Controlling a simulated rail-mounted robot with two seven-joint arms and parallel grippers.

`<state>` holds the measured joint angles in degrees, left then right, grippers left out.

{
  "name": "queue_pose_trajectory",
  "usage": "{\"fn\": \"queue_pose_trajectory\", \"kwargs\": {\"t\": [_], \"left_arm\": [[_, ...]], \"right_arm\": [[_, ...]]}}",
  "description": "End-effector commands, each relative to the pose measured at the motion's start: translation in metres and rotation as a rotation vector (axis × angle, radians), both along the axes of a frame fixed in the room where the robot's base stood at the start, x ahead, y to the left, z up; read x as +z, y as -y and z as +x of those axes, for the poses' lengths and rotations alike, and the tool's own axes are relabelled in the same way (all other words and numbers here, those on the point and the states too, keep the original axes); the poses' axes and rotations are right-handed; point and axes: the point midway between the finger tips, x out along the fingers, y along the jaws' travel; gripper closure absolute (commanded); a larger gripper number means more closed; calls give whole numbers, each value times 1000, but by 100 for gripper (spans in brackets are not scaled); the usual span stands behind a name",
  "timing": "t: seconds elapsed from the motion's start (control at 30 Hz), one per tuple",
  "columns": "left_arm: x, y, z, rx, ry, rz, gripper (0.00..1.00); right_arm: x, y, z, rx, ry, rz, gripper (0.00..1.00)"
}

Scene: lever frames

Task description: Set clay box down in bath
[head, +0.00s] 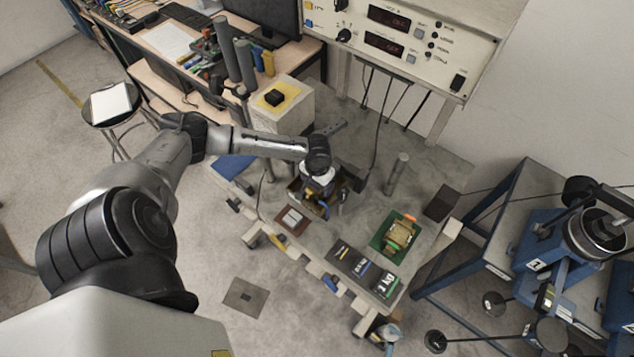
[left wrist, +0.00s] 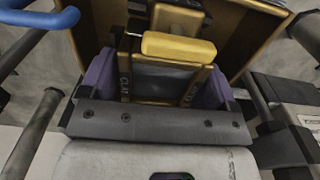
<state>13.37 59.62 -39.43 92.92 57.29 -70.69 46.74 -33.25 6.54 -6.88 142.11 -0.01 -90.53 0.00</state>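My left gripper (head: 322,197) is over a brown, open-topped bath (head: 297,193) on the grey table. In the left wrist view, the gripper (left wrist: 158,85) has its purple-padded fingers against both sides of the clay box (left wrist: 190,90), which has brown edges marked with lettering that starts "CLA". A yellow bar (left wrist: 180,47) crosses the box's far end. The brown bath walls (left wrist: 245,35) show beyond the box and to its sides. Whether the box's underside touches the bath floor is hidden. My right gripper is not in view.
A brown plate (head: 291,220), a green tray (head: 381,241) and black slabs (head: 385,285) lie along the table's front. A grey post (head: 396,174) stands right of the bath. A white block (head: 283,112) with a yellow top stands behind. A blue-framed bench (head: 490,235) is at right.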

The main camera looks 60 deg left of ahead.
Motion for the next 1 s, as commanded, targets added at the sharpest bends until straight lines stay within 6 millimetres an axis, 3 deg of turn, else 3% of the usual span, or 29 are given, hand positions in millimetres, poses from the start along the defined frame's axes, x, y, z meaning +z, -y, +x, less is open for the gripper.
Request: {"fn": "queue_pose_trajectory", "kwargs": {"t": [0.17, 0.37, 0.53, 1.0], "left_arm": [[-1, 0, 0, 0, -1, 1, 0], [-2, 0, -2, 0, -4, 0, 0], [8, 0, -1, 0, -1, 1, 0], [96, -1, 0, 0, 1, 1, 0]], "right_arm": [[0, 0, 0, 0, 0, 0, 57], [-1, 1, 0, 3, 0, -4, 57], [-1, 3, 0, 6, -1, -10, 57], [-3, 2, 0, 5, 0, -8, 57]]}}
